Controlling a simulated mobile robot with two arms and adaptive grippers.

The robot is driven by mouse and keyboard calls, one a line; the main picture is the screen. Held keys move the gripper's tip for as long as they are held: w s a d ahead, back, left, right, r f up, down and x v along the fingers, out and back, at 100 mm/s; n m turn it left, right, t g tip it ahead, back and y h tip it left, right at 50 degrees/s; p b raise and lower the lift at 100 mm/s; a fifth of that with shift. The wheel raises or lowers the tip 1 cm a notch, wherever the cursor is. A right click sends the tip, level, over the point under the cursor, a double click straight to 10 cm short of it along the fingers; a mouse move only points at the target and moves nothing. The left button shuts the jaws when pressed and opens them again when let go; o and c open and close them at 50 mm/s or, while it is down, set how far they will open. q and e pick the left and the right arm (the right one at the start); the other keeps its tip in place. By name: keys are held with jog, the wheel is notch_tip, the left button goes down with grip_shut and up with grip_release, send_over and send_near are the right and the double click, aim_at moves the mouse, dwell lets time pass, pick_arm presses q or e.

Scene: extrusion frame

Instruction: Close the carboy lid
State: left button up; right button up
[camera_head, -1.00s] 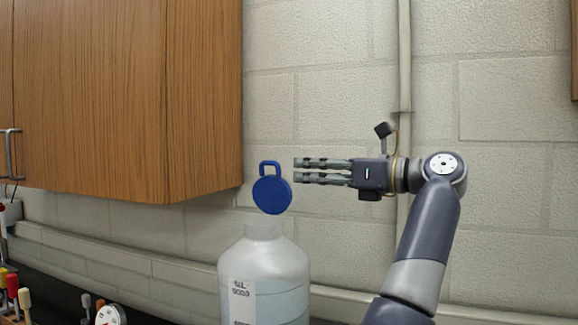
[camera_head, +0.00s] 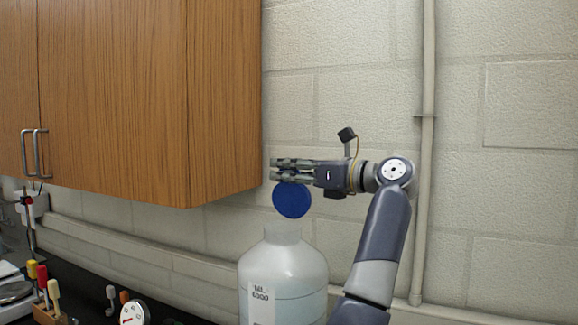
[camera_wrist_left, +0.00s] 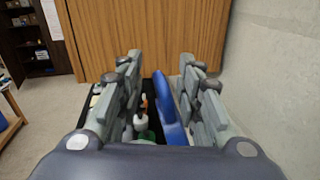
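The carboy (camera_head: 285,262) is a translucent white bottle with a label, standing upright low in the head view. Its blue round lid (camera_head: 292,201) is raised above the open neck. My left gripper (camera_head: 274,170) is level at the top of the lid, in front of the lid's loop, which is hidden there. In the left wrist view the gripper (camera_wrist_left: 160,62) has its fingers apart, with the blue lid (camera_wrist_left: 170,112) edge-on between them, nearer the right finger. I cannot tell whether it touches that finger. My right gripper is not in view.
A wooden wall cabinet (camera_head: 120,90) hangs at the upper left, close to the fingertips. A pale block wall (camera_head: 340,70) is behind the arm, with a vertical pipe (camera_head: 425,150). Small tools and a dial (camera_head: 133,314) are on the dark bench at lower left.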

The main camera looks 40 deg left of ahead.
pick_arm(q)
jog(key=shift+d, duration=0.1)
jog(key=shift+w, duration=0.1)
jog(key=c, duration=0.7)
grip_shut()
jog(key=shift+f, duration=0.1)
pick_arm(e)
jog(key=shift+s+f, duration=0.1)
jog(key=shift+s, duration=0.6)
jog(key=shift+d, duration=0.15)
